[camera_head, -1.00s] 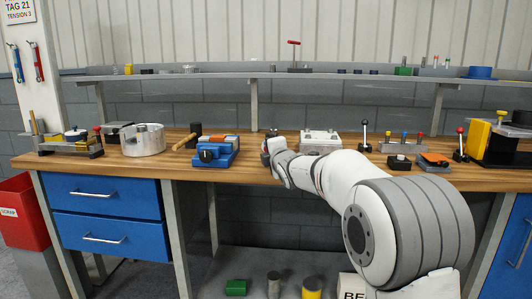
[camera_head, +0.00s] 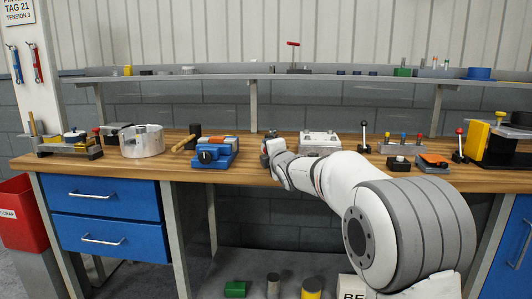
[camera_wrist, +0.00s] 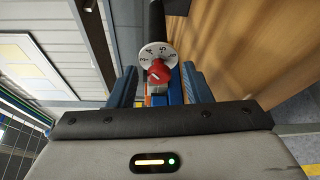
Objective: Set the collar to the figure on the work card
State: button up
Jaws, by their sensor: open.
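A work card (camera_head: 18,14) hangs at the top left in the head view and reads TAG 21, TENSION 3. In the wrist view a white numbered collar (camera_wrist: 151,54) sits at the end of a black shaft, with a red part (camera_wrist: 160,72) at its front. Its digits are small; a 3 seems to be at its left side. My gripper (camera_wrist: 158,78) has its blue-grey jaws apart, one on each side of the red part, with gaps showing. In the head view my gripper (camera_head: 268,152) is over the bench, right of a blue unit; the collar is not clear there.
On the wooden bench (camera_head: 120,167) stand the blue unit (camera_head: 225,157) with a black knob, a mallet (camera_head: 183,144), a round metal housing (camera_head: 142,142) and a light block (camera_head: 320,142). Levers and coloured pegs stand farther right. A shelf (camera_head: 220,76) runs behind.

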jog(key=v, duration=0.7)
jog(key=shift+s, duration=0.3)
jog(key=shift+d, duration=0.1)
jog(key=s+d+r+m+g+h+p, duration=0.2)
jog(key=s+d+m+g+h+p, duration=0.1)
jog(key=s+d+m+p, duration=0.4)
jog(key=s+d+r+m+g+h+p, duration=0.25)
jog(key=s+d+m+p, duration=0.3)
jog(key=s+p, duration=0.3)
jog(key=s+d+m+g+p, duration=0.1)
jog(key=s+m+g+p, duration=0.1)
jog(key=s, duration=0.6)
jog(key=s+d+r+m+g+p, duration=0.1)
jog(key=s+d+m+g+p, duration=0.1)
jog(key=s+m+p, duration=0.3)
jog(key=s+d+m+g+p, duration=0.2)
jog(key=s+m+g+p, duration=0.2)
jog(key=s, duration=0.7)
jog(key=shift+s+r+p, duration=0.15)
jog(key=shift+r+p, duration=0.1)
jog(key=shift+p, duration=0.45)
